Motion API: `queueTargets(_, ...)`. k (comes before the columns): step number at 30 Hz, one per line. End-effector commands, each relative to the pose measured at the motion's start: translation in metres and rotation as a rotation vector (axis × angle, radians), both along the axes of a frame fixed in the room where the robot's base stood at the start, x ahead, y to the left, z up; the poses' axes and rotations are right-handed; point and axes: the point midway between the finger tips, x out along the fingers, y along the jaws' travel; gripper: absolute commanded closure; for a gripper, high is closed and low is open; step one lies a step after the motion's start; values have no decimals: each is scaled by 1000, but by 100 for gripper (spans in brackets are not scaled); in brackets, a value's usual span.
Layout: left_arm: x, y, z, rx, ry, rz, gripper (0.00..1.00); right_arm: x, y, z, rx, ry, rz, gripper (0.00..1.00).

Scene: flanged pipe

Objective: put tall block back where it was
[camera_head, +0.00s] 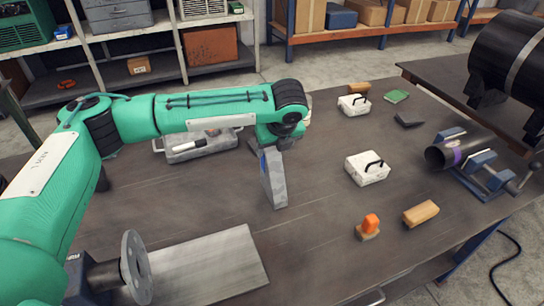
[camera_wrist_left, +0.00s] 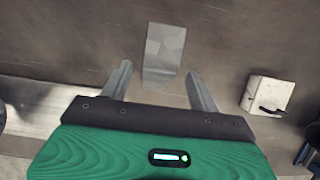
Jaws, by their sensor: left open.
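The tall block (camera_head: 274,184) is a grey, narrow block that looks upright on the dark workbench (camera_head: 320,235), near its middle. My left gripper (camera_head: 277,148) is directly at the block's upper end in the head view and hides part of it. In the left wrist view the block (camera_wrist_left: 163,50) shows ahead of and between the two spread fingers of the left gripper (camera_wrist_left: 158,69). Gaps show on both sides of it, and neither finger visibly touches it. My right gripper is not in view.
A metal plate (camera_head: 205,268) and a flanged pipe (camera_head: 135,266) are at front left. White cases (camera_head: 367,168), an orange-topped piece (camera_head: 369,226), a wooden block (camera_head: 420,213) and a clamped dark pipe (camera_head: 455,151) are to the right. A grey case (camera_head: 205,146) lies behind my arm.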

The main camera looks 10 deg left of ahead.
Motion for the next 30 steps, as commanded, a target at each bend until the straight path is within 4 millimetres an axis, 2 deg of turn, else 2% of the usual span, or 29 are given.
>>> queueTargets(3, -8, -6, 23, -1, -3, -2, 38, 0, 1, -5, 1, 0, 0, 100)
queueTargets(9, -17, -12, 49, -1, -1, 0, 38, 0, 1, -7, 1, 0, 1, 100)
queueTargets(13, -19, -13, 56, 0, 0, 0, 38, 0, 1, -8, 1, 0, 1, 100)
queueTargets(23, -19, -13, 58, 0, 0, 0, 38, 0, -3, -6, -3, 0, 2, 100)
queueTargets(26, -19, -13, 67, 0, 0, 0, 38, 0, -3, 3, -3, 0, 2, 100)
queueTargets(30, -19, -13, 93, 0, 0, 0, 38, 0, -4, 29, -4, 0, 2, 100)
